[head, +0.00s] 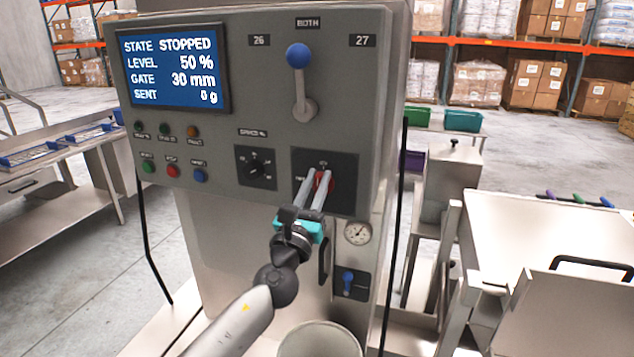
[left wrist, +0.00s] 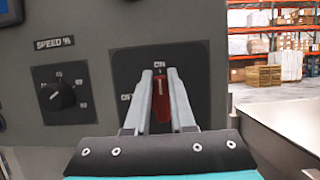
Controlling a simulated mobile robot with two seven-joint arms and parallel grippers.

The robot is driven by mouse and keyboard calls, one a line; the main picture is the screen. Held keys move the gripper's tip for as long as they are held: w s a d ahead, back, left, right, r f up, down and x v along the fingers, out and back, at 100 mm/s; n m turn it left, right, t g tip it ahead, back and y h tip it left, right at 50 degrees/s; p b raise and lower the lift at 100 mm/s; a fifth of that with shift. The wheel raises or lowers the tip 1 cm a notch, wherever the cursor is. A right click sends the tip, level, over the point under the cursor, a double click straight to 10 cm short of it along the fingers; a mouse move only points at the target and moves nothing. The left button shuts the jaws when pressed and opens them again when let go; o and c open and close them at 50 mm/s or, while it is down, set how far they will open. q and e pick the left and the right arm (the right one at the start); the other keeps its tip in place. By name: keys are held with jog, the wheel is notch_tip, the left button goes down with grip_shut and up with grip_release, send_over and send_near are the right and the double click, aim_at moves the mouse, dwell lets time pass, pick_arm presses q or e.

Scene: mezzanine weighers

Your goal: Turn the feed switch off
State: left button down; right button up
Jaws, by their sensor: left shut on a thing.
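The feed switch is a red rotary handle (head: 323,181) on a dark plate (head: 342,192), low on the right of the grey control panel (head: 225,120). In the left wrist view the red handle (left wrist: 161,88) stands upright, its white mark toward the ON label above. An OFF label, partly hidden, is to its left. My left gripper (head: 315,182) is shut on the handle, one finger on each side; its fingertips also show in the left wrist view (left wrist: 160,75). The screen (head: 172,66) reads STOPPED, level 50 %, gate 30 mm, sent 0 g. My right gripper is not in view.
A speed knob (head: 256,167) sits just left of the switch plate. A blue-knobbed lever (head: 299,58) is above, pointing at BOTH. Several push buttons are at left. Below are a gauge (head: 357,232), a small blue valve (head: 347,281) and a white bucket (head: 320,341).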

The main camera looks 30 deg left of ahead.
pick_arm(q)
jog(key=shift+n+y, duration=0.4)
jog(key=shift+n, duration=0.2)
jog(key=n+y, duration=0.1)
jog(key=n, duration=0.1)
jog(key=shift+a+f+n+g, duration=0.1)
jog(key=shift+a+n+g, duration=0.05)
jog(key=shift+n+g, duration=0.25)
jog(key=shift+s+a+f+n+g+y+p, duration=0.1)
jog(key=shift+a+f+n+g+y+p, duration=0.5)
jog(key=shift+n, duration=2.5)
jog(key=shift+s+d+n+g+y+p, duration=0.1)
jog(key=shift+n+g+y+p, duration=0.55)
jog(key=shift+n+g+p, duration=1.65)
jog(key=shift+s+a+f+n+g+y+p, duration=0.1)
jog(key=shift+a+f+n+g+y, duration=0.4)
jog(key=shift+n, duration=3.4)
jog(key=shift+d+r, duration=0.15)
jog(key=shift+d, duration=0.1)
jog(key=c, duration=0.8)
grip_release()
jog(key=shift+o, duration=0.2)
